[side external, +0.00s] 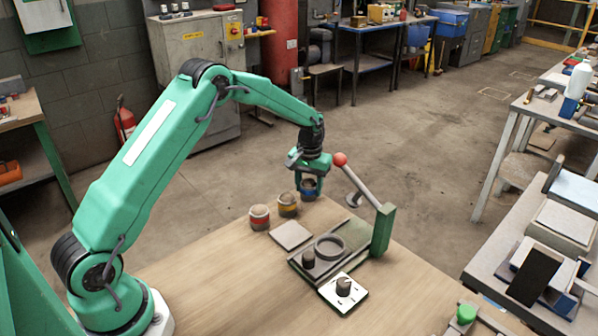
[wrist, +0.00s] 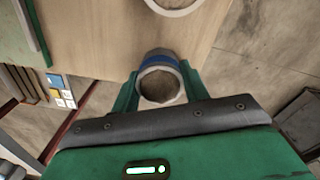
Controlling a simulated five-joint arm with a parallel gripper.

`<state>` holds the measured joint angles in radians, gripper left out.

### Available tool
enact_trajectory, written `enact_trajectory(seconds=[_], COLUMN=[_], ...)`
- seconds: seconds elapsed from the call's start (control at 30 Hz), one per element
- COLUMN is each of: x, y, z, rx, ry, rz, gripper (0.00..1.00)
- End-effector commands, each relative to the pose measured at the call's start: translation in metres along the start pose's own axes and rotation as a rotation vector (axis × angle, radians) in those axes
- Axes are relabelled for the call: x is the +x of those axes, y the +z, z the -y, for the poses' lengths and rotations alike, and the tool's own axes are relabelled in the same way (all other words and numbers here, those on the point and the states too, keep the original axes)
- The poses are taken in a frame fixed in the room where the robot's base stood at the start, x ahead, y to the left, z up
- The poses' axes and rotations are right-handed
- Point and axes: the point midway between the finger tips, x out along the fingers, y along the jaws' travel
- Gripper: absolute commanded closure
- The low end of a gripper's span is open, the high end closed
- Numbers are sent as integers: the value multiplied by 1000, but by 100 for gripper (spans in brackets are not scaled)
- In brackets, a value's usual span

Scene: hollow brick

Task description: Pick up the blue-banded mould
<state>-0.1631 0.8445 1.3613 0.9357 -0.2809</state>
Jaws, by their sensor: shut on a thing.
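The blue-banded mould (side external: 309,187) is a small hollow cylinder at the far corner of the wooden table in the side view. In the wrist view its pale round rim and blue band (wrist: 158,60) show between the green fingers. My gripper (side external: 310,180) points down with its fingers on either side of the mould, shut on it. It also shows in the wrist view (wrist: 160,88). The mould looks upright. I cannot tell whether its base touches the table.
A yellow-banded mould (side external: 288,206) and a red-banded mould (side external: 259,218) stand to the left. The table's left front (side external: 220,290) is clear.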

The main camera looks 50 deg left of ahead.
Motion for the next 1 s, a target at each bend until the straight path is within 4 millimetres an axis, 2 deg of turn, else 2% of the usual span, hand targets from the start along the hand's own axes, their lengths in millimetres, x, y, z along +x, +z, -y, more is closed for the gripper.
enact_trajectory(seconds=[0.17,0.33,0.8,1.0], x=[-5,-19,-85,-100], y=[-1,-1,-1,-1], z=[0,0,0,0], rx=[0,0,0,0], ry=[1,1,1,1], rz=[-3,-5,-5,-3], gripper=[92,92,92,92])
